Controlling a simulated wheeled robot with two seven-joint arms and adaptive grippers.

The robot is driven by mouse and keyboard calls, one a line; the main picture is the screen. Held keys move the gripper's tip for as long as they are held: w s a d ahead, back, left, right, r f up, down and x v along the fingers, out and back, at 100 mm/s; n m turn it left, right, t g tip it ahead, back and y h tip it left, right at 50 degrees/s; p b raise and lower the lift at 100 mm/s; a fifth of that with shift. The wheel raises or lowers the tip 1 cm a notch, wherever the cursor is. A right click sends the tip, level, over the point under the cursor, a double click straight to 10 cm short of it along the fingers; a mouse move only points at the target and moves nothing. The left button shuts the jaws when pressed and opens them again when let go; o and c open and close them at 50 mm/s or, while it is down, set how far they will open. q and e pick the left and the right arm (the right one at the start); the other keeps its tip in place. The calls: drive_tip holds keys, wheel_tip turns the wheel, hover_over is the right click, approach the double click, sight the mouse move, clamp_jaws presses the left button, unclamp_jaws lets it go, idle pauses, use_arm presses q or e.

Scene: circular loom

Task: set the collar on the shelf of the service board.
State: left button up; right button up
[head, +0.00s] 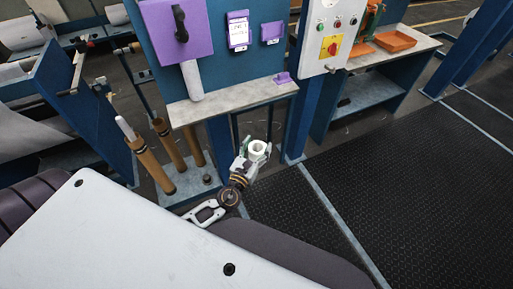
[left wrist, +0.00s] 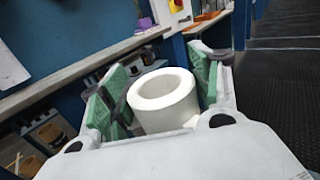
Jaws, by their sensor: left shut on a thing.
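The collar (head: 258,147) is a thick white ring with a round hole, held in my left gripper (head: 253,155) in the head view. In the left wrist view the collar (left wrist: 166,118) sits between the green finger pads, its opening facing up. The service board (head: 215,55) is a blue panel, and its shelf (head: 235,101) is a pale grey ledge along the lower edge. The collar is apart from the shelf, below its right part in the head picture. The shelf also shows in the left wrist view (left wrist: 85,72), left of the gripper. My right gripper is out of view.
A small purple piece (head: 284,78) sits at the shelf's right end. The shelf's middle is bare. A blue post (head: 299,125) stands close right of the gripper.

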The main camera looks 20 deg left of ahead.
use_arm(q)
drive_tip(key=shift+s+a+f, duration=0.1)
drive_tip(key=shift+a+f, duration=0.1)
drive_tip(key=shift+a, duration=0.05)
